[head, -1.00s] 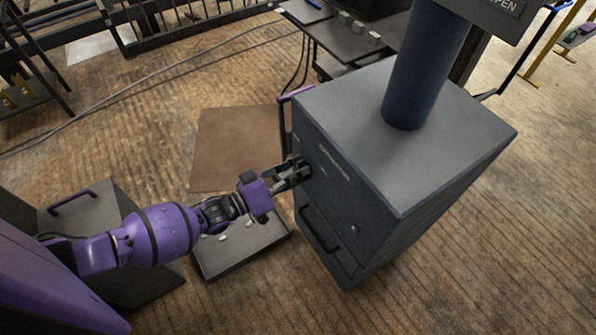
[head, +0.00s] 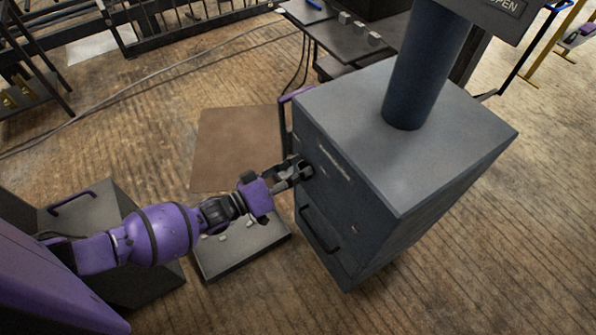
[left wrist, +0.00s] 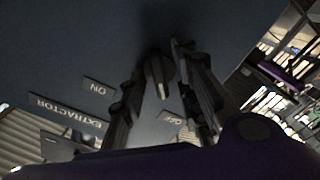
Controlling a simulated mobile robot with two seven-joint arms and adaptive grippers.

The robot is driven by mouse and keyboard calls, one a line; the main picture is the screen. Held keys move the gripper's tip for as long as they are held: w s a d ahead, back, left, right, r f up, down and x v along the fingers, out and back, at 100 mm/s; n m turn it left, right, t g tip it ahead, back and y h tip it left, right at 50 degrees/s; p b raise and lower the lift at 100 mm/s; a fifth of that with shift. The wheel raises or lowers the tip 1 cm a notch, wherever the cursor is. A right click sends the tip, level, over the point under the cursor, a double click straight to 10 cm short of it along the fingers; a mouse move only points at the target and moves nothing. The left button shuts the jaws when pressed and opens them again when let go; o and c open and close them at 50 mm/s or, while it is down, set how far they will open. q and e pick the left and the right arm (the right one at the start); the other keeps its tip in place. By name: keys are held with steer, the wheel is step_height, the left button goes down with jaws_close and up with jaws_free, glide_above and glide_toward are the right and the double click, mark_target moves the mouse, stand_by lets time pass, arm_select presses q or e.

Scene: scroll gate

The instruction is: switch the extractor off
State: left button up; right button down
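The extractor is a blue-grey cabinet (head: 455,140) with a thick round duct on top. My left gripper (head: 302,172) is at its front panel, fingers parted. In the left wrist view a dark knob (left wrist: 158,68) with a pale mark sits between the finger ends of the left gripper (left wrist: 160,62); firm contact does not show. The mark points down toward the OFF label (left wrist: 180,121). The ON label (left wrist: 97,87) and the EXTRACTOR label (left wrist: 66,110) are to the left. A small indicator (head: 353,229) low on the panel looks dim. My right gripper is not in view.
A drawer handle (head: 320,230) is on the cabinet's lower front. A flat grey tray (head: 240,250) lies on the floor under my left arm. A brown mat (head: 235,145) lies behind it. A bench (head: 345,40) with small blocks stands behind the cabinet.

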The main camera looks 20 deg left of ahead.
arm_select(q)
steer(key=v, duration=1.2)
stand_by(0.3)
